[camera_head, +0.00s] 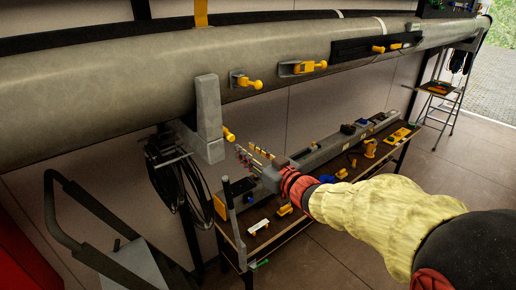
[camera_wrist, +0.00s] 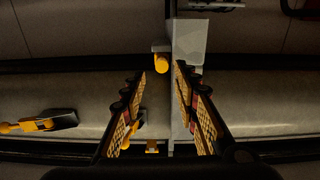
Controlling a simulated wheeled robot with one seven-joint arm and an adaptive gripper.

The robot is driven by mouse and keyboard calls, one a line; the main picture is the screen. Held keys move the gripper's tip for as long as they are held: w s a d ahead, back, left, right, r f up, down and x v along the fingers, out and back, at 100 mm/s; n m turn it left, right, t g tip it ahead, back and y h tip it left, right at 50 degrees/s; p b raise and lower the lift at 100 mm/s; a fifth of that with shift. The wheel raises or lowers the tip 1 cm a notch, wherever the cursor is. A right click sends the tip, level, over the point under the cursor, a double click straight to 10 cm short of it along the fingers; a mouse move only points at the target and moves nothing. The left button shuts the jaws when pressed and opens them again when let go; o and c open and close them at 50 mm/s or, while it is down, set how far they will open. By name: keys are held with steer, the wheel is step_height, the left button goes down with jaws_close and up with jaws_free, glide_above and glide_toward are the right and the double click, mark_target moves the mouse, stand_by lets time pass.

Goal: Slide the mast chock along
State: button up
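The mast chock (camera_head: 208,118) is a pale grey upright block against the side of the long grey mast (camera_head: 100,85). A yellow knob (camera_head: 229,135) sticks out from its lower right side. My gripper (camera_head: 250,154) is just below and to the right of the knob, with its fingers toward the chock. In the wrist view, the two patterned fingers (camera_wrist: 160,72) are apart and nothing is held between them. The knob (camera_wrist: 161,63) shows at the gap between the fingertips, with the grey chock (camera_wrist: 190,40) behind and to the right. I cannot tell whether a finger touches it.
Yellow-handled fittings (camera_head: 246,81) (camera_head: 303,67) and a black rail (camera_head: 375,47) sit along the mast to the right. A workbench (camera_head: 290,225) with tools stands below my arm. Coiled black cable (camera_head: 180,183) hangs at left. A stepladder (camera_head: 440,103) stands far right.

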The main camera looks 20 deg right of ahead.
mark_target(234, 141)
steer(key=x, duration=0.7)
steer(key=shift+w+a+r, duration=0.25)
steer(key=shift+w+r, duration=0.1)
steer(key=shift+s+d+r, duration=0.1)
steer(key=shift+s+r, duration=0.05)
steer(key=shift+s, duration=0.1)
steer(key=shift+c, duration=0.2)
steer(key=c, duration=0.6)
steer(key=o, duration=0.9)
steer(key=shift+w, duration=0.1)
steer(key=shift+c, duration=0.2)
steer(key=shift+o, duration=0.8)
steer(key=shift+w, duration=0.15)
steer(key=shift+f, duration=0.25)
